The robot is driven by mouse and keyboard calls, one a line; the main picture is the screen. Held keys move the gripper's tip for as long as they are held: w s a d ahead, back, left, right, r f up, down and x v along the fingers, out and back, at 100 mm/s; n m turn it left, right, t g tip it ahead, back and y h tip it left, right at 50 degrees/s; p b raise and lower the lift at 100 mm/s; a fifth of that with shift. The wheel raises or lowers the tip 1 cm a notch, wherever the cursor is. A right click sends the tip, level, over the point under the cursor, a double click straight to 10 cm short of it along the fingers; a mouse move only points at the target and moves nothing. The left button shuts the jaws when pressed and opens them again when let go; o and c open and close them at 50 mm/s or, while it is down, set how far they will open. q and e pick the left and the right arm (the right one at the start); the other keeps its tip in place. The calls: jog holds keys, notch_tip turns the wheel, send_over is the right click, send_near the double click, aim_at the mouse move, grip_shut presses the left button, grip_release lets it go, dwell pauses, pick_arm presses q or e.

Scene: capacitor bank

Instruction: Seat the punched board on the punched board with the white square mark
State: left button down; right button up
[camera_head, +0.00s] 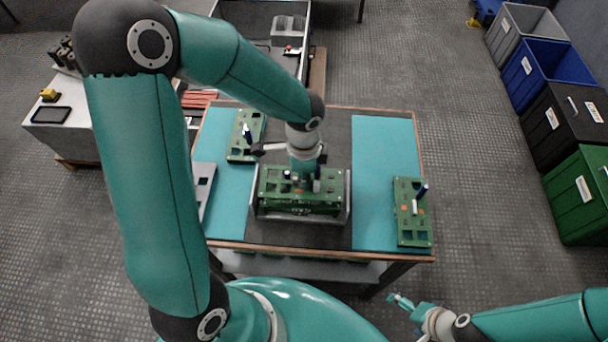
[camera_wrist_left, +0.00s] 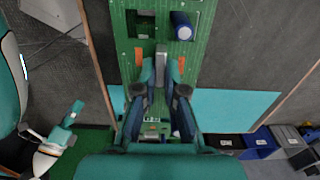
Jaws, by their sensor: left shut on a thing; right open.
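My left gripper (camera_head: 305,180) is over the middle of the table, shut on a green punched board (camera_head: 272,186) with small parts on it. In the left wrist view its fingers (camera_wrist_left: 161,65) close on a grey upright piece at the middle of the board (camera_wrist_left: 198,60), between two orange marks. A second green layer (camera_head: 300,210) shows just below the held board's front edge, between grey side walls (camera_head: 348,200). I cannot tell whether the two touch. I cannot make out a white square mark. My right gripper (camera_head: 399,300) is open and empty off the table's front right.
Another green board (camera_head: 412,225) lies on the right teal mat (camera_head: 380,150), and one (camera_head: 242,150) on the left mat at the back. A grey plate (camera_head: 204,185) lies at the left edge. Coloured bins (camera_head: 580,190) stand on the floor at right.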

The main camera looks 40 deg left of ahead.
pick_arm(q)
jog(key=shift+f+b, duration=1.15)
jog(key=shift+f, duration=0.1)
dwell(0.9)
jog(key=c, duration=1.2)
grip_release()
jog(key=shift+r, duration=0.15)
